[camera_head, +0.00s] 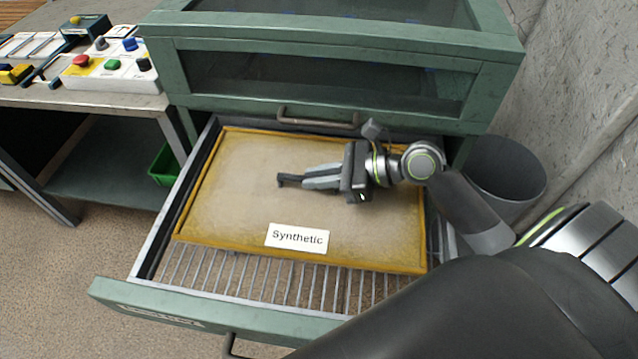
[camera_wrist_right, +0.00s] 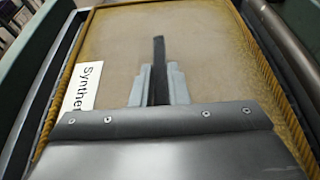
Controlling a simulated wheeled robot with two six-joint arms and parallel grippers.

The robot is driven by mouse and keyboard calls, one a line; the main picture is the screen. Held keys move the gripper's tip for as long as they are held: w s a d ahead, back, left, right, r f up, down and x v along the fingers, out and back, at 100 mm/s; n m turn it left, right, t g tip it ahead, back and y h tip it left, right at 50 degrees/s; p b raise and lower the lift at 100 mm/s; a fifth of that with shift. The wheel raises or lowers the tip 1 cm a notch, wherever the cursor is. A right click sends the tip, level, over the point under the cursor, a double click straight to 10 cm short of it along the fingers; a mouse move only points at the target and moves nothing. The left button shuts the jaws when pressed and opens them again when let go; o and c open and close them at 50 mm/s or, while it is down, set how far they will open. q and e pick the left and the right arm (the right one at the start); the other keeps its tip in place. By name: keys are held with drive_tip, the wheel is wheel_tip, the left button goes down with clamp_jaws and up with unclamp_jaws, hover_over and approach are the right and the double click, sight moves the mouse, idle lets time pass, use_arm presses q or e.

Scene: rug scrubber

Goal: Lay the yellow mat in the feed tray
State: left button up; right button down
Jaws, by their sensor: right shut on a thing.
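The yellow mat (camera_head: 240,190) has a pale beige middle, a yellow rim and a white "Synthetic" label; it also shows in the right wrist view (camera_wrist_right: 205,50). It is within the outline of the pulled-out feed tray (camera_head: 200,318), a green-fronted drawer with a slatted metal floor. I cannot tell whether its whole underside rests on the slats. My right gripper (camera_head: 310,178) is over the mat's middle, shut on a dark strip (camera_wrist_right: 159,65) that looks like the mat's grip. The fingers hide part of the strip. My left gripper is not in view.
Bare slats (camera_head: 270,280) show along the tray's front. The green cabinet (camera_head: 320,80) rises behind the tray. A grey bin (camera_head: 505,178) stands at the right. A bench (camera_head: 90,97) with a button panel (camera_head: 112,68) is at the left, with a green crate (camera_head: 163,165) beneath.

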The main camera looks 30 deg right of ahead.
sight(310, 190)
wheel_tip(310, 190, down, 2)
drive_tip(key=shift+f, duration=0.75)
drive_tip(key=c, duration=1.4)
unclamp_jaws()
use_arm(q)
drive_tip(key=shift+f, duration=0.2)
